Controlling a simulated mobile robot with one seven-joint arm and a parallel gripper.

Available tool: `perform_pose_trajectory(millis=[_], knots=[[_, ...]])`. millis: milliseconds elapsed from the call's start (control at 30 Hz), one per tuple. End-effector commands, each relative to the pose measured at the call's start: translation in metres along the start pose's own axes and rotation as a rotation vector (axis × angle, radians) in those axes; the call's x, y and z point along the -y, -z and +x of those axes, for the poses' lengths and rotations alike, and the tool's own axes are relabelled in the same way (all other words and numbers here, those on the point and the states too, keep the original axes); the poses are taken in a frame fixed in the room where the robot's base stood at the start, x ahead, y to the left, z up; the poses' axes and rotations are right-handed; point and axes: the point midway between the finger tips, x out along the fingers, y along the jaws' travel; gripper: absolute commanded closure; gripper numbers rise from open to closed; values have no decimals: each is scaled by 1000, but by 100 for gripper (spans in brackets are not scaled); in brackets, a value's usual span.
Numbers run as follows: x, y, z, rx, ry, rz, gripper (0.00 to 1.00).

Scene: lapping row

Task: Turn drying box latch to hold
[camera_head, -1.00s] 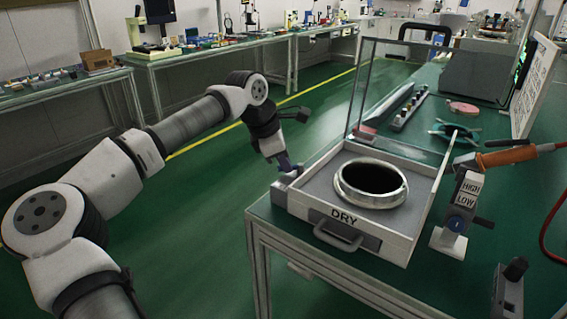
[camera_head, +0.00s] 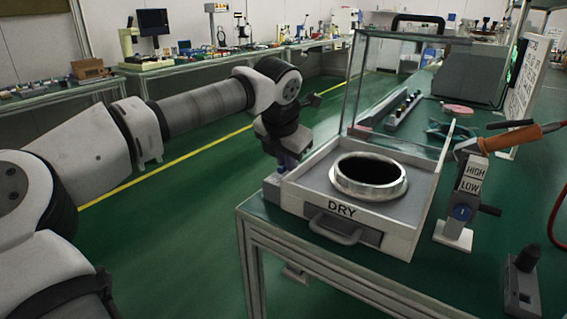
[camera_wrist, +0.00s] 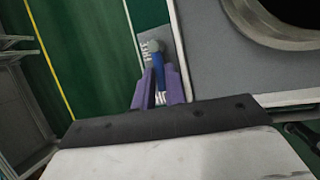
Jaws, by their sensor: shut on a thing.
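The drying box (camera_head: 306,192), a pale tray marked DRY with a front handle, stands at the near left corner of the green bench. Its latch shows in the wrist view as a blue lever (camera_wrist: 158,62) with a rounded grey end, on a small light plate (camera_wrist: 148,38) beside the box wall. The plate's lettering is too small to read. My gripper (camera_wrist: 160,94) has its purple fingers shut on the blue lever. In the head view my gripper (camera_head: 286,163) points down at the box's left side and hides the latch.
A metal ring (camera_head: 368,176) sits inside the box, with a clear raised lid (camera_head: 400,85) behind. To the right are a HIGH/LOW switch stand (camera_head: 463,205), an orange-handled tool (camera_head: 512,138) and a dark knobbed block (camera_head: 522,285). Open floor lies left of the bench.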

Motion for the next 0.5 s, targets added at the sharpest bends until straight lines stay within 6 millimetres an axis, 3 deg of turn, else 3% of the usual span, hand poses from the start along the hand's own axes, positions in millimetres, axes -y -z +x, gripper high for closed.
perform_pose_trajectory(millis=[500], knots=[[2,0,0,-11,-15,-38,100]])
